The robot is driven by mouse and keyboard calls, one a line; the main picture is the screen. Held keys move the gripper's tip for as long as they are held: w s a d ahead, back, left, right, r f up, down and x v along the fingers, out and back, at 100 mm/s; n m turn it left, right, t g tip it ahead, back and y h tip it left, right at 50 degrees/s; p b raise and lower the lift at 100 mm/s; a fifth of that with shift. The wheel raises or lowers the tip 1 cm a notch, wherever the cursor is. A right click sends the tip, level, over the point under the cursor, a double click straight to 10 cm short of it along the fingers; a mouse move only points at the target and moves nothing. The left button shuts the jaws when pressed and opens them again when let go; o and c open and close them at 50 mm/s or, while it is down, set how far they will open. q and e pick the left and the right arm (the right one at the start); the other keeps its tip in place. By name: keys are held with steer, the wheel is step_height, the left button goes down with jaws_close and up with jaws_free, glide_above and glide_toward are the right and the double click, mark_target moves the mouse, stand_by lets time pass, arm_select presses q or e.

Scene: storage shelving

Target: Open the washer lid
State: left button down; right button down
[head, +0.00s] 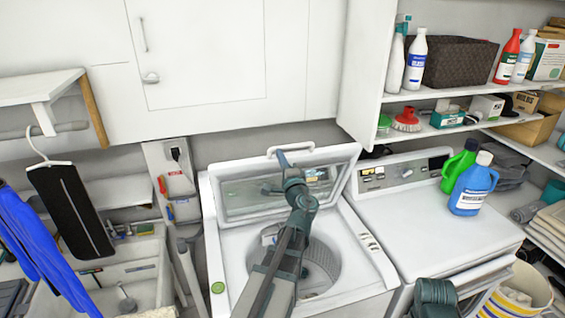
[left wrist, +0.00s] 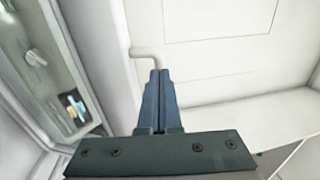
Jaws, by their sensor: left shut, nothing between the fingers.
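The white washer (head: 215,262) stands in the middle of the head view. Its lid (head: 330,158) is raised and tilted back, with the drum (head: 318,268) uncovered below. A white handle (head: 291,147) sits at the lid's upper edge and also shows in the left wrist view (left wrist: 146,52). My left gripper (head: 282,159) is shut and empty, with its fingertips at the handle in the picture; I cannot tell if they touch. Its closed fingers show in the left wrist view (left wrist: 156,74). The lid's window (left wrist: 45,70) is at left there.
A second white machine (head: 430,225) stands at the right, with blue (head: 473,190) and green (head: 460,163) bottles on top. White cabinets (head: 205,50) are behind the lid. Stocked shelves (head: 440,92) are at upper right. A sink (head: 130,272) is at left.

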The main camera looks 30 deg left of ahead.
arm_select(q)
steer(key=shift+w+a, duration=0.2)
steer(key=shift+r, duration=0.1)
